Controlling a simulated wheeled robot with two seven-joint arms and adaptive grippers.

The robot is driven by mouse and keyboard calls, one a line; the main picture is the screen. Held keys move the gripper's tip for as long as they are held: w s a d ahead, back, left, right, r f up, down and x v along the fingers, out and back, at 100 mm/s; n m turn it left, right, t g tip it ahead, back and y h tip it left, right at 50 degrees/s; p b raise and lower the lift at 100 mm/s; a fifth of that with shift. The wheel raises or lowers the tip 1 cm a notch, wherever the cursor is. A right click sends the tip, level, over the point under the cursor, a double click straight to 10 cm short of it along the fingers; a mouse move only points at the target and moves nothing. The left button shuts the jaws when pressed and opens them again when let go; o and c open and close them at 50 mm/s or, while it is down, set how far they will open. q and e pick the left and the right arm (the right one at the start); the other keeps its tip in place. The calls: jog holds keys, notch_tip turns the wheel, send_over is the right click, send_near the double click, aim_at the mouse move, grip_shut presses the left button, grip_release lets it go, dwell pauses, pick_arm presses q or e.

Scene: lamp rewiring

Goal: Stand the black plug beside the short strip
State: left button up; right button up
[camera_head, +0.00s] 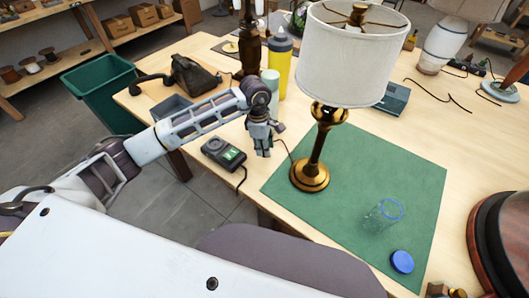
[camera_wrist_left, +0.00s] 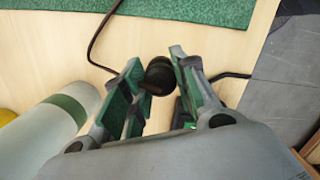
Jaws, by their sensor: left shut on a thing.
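My left gripper (camera_head: 263,148) is above the table near the left edge of the green mat. In the left wrist view the left gripper (camera_wrist_left: 160,88) is shut on the black plug (camera_wrist_left: 159,74), which sits between its finger pads. A thin brown cord (camera_wrist_left: 93,45) runs from the green mat toward the plug. In the head view the fingers largely hide the plug. A dark low thing (camera_head: 466,67) at the far right may be a strip, but it is too small to tell. My right gripper is out of view.
A brass lamp (camera_head: 311,175) stands on the green mat (camera_head: 345,215) with a glass jar (camera_head: 383,215) and blue lid (camera_head: 402,261). A pale green cylinder (camera_head: 270,83) and yellow bottle (camera_head: 281,65) stand behind.

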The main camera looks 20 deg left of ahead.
pick_arm(q)
jog(key=shift+f, duration=0.3)
jog(key=shift+f+p, duration=0.3)
jog(key=shift+f, duration=1.25)
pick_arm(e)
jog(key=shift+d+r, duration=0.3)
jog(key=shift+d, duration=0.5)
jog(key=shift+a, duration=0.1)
pick_arm(q)
jog(key=shift+f, duration=0.1)
jog(key=o, duration=1)
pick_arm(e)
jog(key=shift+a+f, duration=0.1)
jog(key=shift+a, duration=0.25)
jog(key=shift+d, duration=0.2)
